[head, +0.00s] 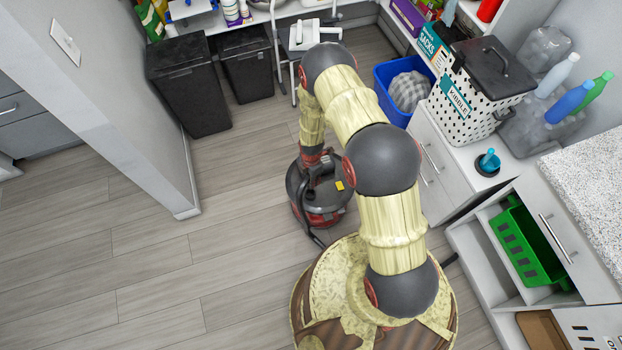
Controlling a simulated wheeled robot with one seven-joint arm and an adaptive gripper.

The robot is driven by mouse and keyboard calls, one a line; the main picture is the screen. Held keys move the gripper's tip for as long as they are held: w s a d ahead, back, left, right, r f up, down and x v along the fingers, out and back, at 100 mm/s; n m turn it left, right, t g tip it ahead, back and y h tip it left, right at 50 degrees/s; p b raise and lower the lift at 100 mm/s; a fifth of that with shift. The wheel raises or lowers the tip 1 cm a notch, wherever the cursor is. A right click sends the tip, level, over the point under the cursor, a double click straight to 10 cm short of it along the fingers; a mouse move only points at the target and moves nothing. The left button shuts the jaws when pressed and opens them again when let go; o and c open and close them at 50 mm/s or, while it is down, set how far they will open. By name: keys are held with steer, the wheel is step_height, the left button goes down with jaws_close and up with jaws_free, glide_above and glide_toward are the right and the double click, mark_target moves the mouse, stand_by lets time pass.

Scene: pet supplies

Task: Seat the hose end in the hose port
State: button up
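A round canister vacuum (327,208) with a dark grey top and red body stands on the floor, just beyond my base. A black hose (304,222) curves along its left side and down toward the floor in front. My arm reaches over, and my gripper (318,170) points down at the vacuum's top. The fingers are small and dark against the dark lid, so I cannot tell whether they are open or hold the hose end. I cannot make out the hose end or the hose port. A small yellow patch (339,186) shows on the lid.
Two black bins (189,85) stand at the back left, with a white step stool (305,40) beside them. A blue tub (404,74) and white cabinets (437,150) line the right. A wall corner (186,212) juts in at left. The left floor is clear.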

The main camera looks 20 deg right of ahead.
steer(key=shift+f, duration=0.1)
steer(key=b, duration=0.5)
glide_toward(311, 195)
steer(key=shift+f+b, duration=1.2)
steer(key=shift+b, duration=0.15)
stand_by(1.5)
steer(key=o, duration=1.1)
steer(key=shift+o, duration=0.7)
steer(key=shift+r, duration=0.15)
step_height(311, 195, up, 12)
steer(key=shift+f, duration=0.1)
